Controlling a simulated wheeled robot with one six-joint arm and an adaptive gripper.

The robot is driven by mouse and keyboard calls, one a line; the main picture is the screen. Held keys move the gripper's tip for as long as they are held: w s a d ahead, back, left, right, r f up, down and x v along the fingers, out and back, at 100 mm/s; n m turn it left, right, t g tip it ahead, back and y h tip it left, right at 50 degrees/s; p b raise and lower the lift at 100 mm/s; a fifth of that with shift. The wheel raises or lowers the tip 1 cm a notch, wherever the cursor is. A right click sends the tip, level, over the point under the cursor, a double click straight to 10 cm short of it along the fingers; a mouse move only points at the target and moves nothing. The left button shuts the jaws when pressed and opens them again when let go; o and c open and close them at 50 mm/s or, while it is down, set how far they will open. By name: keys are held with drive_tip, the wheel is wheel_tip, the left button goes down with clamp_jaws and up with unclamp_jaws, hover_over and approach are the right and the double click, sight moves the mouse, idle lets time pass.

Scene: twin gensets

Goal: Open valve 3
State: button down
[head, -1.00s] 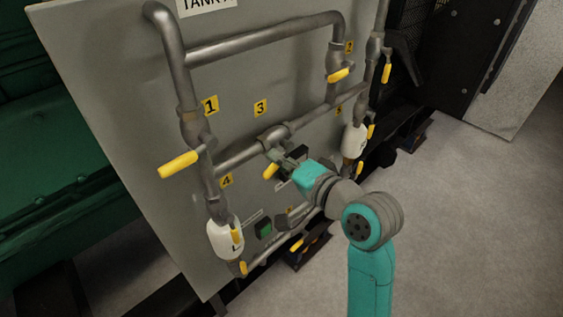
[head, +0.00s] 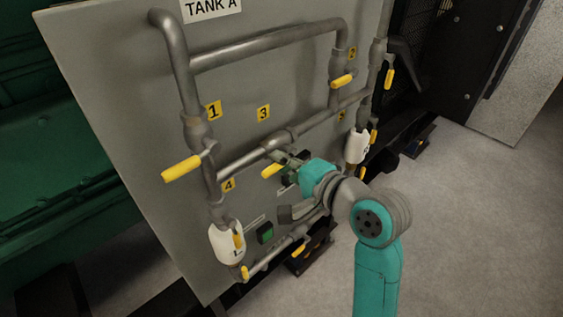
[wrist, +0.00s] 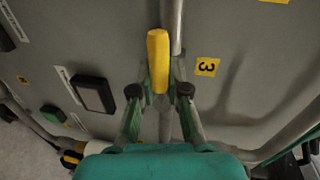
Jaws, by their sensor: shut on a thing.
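Valve 3 sits on the middle cross pipe (head: 243,159), below the yellow "3" label (head: 263,113) on the grey panel. Its yellow lever (head: 272,170) shows just left of my gripper (head: 287,161) in the head view. In the wrist view the lever (wrist: 158,55) stands upright in the picture, between the fingers of my gripper (wrist: 160,88), and the "3" label (wrist: 207,67) is to its right. My gripper is shut on the lever. The fingers partly hide the valve body in the head view.
Other yellow levers are close by: valve 1's (head: 182,169) sticks out at left, valve 2's (head: 342,81) is at upper right. A white bottle-like filter (head: 226,243) hangs at lower left. A green button (head: 265,233) is below. Open floor (head: 470,220) lies right.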

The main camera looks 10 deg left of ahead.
drive_tip(key=c, duration=1.1)
unclamp_jaws()
drive_tip(key=shift+c, duration=0.2)
drive_tip(key=v, duration=1.2)
